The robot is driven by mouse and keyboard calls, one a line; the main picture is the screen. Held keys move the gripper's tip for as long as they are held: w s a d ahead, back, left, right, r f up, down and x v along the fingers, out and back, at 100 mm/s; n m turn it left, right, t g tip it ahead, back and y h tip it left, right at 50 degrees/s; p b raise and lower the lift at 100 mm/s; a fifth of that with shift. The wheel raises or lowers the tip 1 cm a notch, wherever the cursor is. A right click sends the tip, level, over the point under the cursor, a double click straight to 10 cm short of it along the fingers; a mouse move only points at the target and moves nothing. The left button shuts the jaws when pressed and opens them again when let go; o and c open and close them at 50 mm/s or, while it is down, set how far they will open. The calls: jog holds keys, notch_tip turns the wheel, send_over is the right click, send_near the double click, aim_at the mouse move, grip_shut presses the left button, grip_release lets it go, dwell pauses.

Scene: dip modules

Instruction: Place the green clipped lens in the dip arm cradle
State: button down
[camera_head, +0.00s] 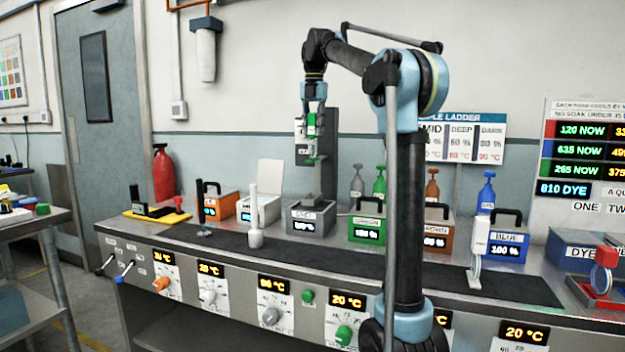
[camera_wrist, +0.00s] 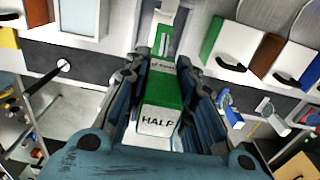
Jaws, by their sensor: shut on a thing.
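My gripper (camera_head: 312,135) is shut on the green clipped lens (camera_head: 312,122), high over the middle of the bench. In the wrist view, the green clip (camera_wrist: 165,90) with a white HALF label sits between both fingers of my gripper (camera_wrist: 165,85). The lens itself cannot be made out. A dark grey upright post (camera_head: 331,150) rises behind my gripper from the grey module (camera_head: 309,218). A pale channel-like part (camera_wrist: 168,28) lies just beyond the clip in the wrist view. The dip arm cradle cannot be told clearly; my gripper partly covers that area.
Orange (camera_head: 222,206), white (camera_head: 258,210), green (camera_head: 367,229) and blue (camera_head: 507,247) modules line the bench. A white clipped lens (camera_head: 478,250) and a red one (camera_head: 604,268) stand to the right.

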notch_tip(320, 180, down, 14)
jog(key=shift+a+f, duration=0.15)
dwell(0.5)
jog(key=shift+s, duration=0.1)
jog(key=c, duration=1.3)
grip_release()
jog(key=shift+f, duration=0.1)
jog(key=shift+c, duration=0.2)
notch_tip(320, 180, up, 12)
jog(key=shift+f, duration=0.15)
jog(key=shift+r, duration=0.25)
jog(key=shift+s, duration=0.1)
